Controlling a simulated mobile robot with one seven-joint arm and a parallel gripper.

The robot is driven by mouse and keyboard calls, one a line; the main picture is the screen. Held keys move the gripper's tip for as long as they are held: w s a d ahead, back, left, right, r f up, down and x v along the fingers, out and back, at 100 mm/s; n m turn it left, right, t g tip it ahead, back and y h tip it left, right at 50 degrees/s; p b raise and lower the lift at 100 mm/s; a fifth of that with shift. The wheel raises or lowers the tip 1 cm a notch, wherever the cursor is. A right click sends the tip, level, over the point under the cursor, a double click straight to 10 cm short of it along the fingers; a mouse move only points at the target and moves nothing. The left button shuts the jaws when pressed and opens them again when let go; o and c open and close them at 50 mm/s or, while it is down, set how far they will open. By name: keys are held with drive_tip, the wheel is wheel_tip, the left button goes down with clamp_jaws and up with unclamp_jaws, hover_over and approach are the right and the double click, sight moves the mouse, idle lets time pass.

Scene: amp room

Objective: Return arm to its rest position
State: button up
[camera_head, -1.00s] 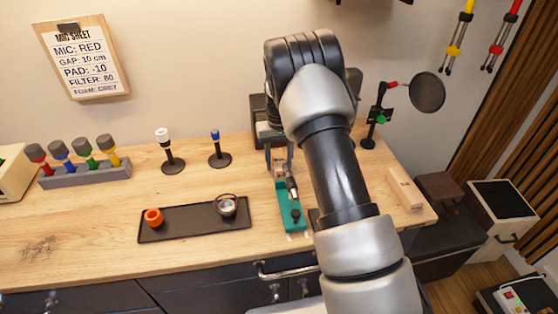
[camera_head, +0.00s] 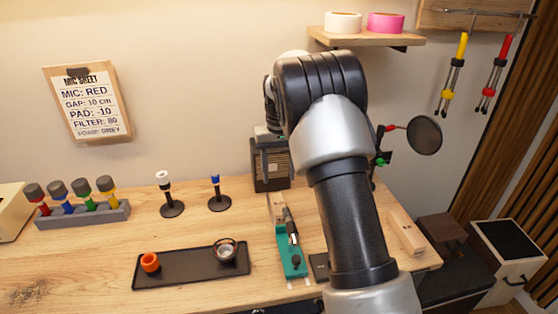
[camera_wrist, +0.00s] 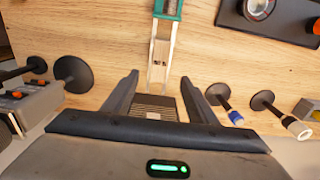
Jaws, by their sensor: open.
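My gripper (camera_wrist: 163,95) is open in the wrist view, with its two dark fingers spread apart and nothing between them. It points down toward the wooden desk, and the speaker-like box (camera_wrist: 152,107) shows beyond the fingers. In the head view my arm rises from the bottom right and bends over at the top; it hides most of my gripper there.
A teal fixture (camera_head: 291,255) lies below the amp. A black tray (camera_head: 190,266) holds an orange ring and a round metal piece. Two small stands, a rack of coloured microphones (camera_head: 82,215) and a round pop filter (camera_head: 424,136) stand around.

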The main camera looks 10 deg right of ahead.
drive_tip(key=s+r+t+p, duration=0.1)
drive_tip(key=s+r, duration=0.6)
drive_tip(key=r, duration=0.3)
drive_tip(key=s+r+t, duration=0.2)
drive_tip(key=s+r, duration=0.6)
drive_tip(key=r, duration=0.2)
drive_tip(key=s+f+t+p, duration=0.1)
drive_tip(key=s+t, duration=0.1)
drive_tip(key=s, duration=1.8)
drive_tip(key=shift+s+f+t, duration=0.2)
drive_tip(key=shift+f+t, duration=0.05)
drive_tip(key=shift+t, duration=0.05)
